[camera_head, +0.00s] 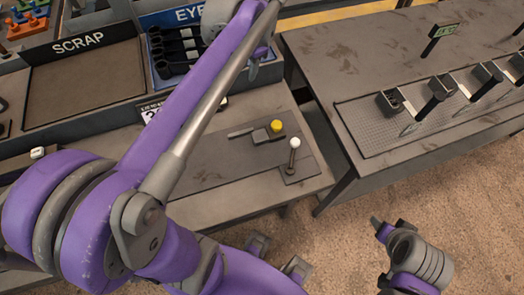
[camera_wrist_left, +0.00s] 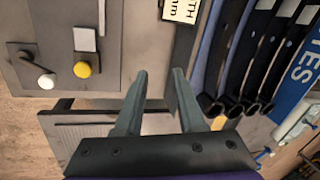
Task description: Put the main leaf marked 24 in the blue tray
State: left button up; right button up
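The blue tray marked EYES (camera_head: 172,19) stands at the top of the head view and at the right of the left wrist view (camera_wrist_left: 296,105). Several dark leaves (camera_head: 177,55) with rolled eyes lie in it. White tags show on some leaves in the left wrist view (camera_wrist_left: 265,5), but I cannot read a 24 on any leaf. My left gripper (camera_head: 256,62) is near the tray's right end, partly hidden by my own arm. In the left wrist view its two fingers (camera_wrist_left: 159,74) are apart with nothing between them.
A plate with a yellow knob (camera_head: 277,125) and a white knob (camera_head: 295,142) is on the near bench. A SCRAP tray (camera_head: 85,85) lies left of the blue tray. The right table (camera_head: 350,60) carries a rack (camera_head: 425,110) with black holders. A floor gap separates the tables.

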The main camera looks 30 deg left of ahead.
pick_arm(q)
jog(key=s+d+f+n+t, duration=0.1)
jog(key=s+d+f, duration=0.3)
jog(key=s, duration=0.1)
jog(key=s+d+f+n+t+h, duration=0.1)
jog(key=s+d+f+n+t, duration=0.1)
jog(key=s+d+f, duration=0.2)
jog(key=s+d+f+n+t+h, duration=0.1)
jog(key=s+d+f, duration=0.3)
jog(key=s+d, duration=0.1)
jog(key=shift+s+d+f+n, duration=0.1)
jog(key=shift+s+d+n, duration=0.2)
jog(key=shift+s+n, duration=0.1)
